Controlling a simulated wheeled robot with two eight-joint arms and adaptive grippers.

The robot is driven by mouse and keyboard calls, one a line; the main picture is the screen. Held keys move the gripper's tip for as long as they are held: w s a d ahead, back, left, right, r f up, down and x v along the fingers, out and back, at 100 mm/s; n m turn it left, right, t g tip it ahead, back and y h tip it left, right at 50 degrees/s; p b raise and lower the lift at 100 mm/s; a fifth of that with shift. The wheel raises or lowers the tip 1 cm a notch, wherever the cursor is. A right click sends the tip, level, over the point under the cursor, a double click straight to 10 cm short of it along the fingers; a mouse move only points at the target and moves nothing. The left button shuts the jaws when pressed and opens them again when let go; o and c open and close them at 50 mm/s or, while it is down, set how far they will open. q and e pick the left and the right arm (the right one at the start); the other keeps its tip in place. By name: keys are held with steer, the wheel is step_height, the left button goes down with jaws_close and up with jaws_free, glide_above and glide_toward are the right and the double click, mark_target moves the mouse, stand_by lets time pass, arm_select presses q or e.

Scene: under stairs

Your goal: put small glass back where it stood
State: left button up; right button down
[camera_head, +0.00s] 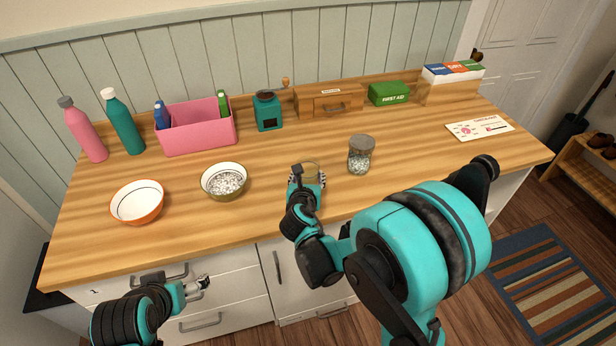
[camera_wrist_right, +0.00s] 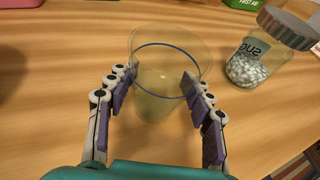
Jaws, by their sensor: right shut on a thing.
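The small glass (camera_wrist_right: 160,78) is clear with a blue line around it, and stands upright between the fingers of my right gripper (camera_wrist_right: 152,90) in the right wrist view. The right gripper is shut on it. In the head view the right gripper (camera_head: 308,180) is over the front middle of the counter, and the glass (camera_head: 312,168) is partly hidden by it. I cannot tell whether the glass touches the wood. My left gripper (camera_head: 197,286) is in front of the drawers, below the counter edge; its finger opening is too small to judge.
A lidded jar of white pieces (camera_head: 360,156) stands just right of the glass. A bowl of white pieces (camera_head: 224,182) and an orange bowl (camera_head: 138,203) are to the left. A pink bin (camera_head: 200,132), teal canister (camera_head: 267,112) and wooden drawer box (camera_head: 330,102) line the back.

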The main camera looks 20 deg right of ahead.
steer(key=c, duration=0.6)
jaws_free()
